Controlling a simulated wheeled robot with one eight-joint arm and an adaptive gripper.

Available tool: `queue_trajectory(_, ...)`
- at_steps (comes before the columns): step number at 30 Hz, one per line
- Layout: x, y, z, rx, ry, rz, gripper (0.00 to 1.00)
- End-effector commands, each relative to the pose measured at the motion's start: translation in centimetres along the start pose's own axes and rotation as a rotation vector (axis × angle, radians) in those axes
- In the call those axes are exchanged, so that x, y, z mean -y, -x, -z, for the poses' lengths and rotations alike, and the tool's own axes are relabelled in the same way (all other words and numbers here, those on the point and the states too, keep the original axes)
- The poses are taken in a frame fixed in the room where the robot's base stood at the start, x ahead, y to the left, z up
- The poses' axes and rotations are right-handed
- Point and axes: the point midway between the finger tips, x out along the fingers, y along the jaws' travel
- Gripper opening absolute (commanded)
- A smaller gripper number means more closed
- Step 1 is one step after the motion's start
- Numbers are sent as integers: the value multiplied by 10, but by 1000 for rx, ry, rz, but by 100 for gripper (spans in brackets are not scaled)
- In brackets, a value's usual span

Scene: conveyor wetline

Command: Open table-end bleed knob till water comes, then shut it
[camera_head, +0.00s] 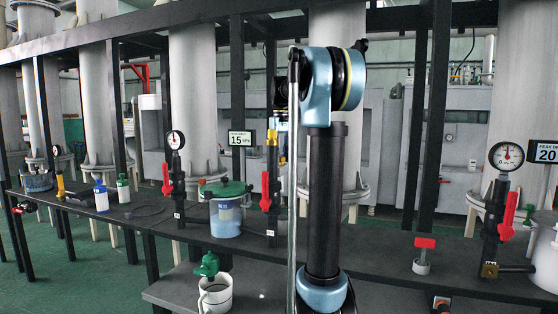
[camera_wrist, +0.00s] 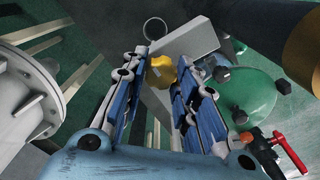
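In the wrist view my gripper (camera_wrist: 158,92) is open, its two blue-padded fingers spread apart. A small yellow knob-like part (camera_wrist: 163,72) shows between and beyond the fingertips, beside a grey block (camera_wrist: 187,42); I cannot tell whether a finger touches it. In the head view my upright arm stands in front of the bench and hides most of the gripper. A yellow fitting (camera_head: 272,138) tops the dark pipe with a red lever (camera_head: 265,191), left of my arm. No running water shows.
A white mug (camera_head: 215,294) sits on the lower shelf.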

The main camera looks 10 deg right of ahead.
Motion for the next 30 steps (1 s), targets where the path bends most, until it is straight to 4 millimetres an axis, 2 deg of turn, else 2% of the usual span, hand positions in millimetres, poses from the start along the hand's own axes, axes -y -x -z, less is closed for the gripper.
queue_trajectory(3,-1,0,0,0,32,-2,10)
queue_trajectory(12,-1,0,0,0,273,-3,10)
queue_trajectory(24,-1,0,0,0,313,-4,10)
queue_trajectory(30,0,0,0,0,475,-5,10)
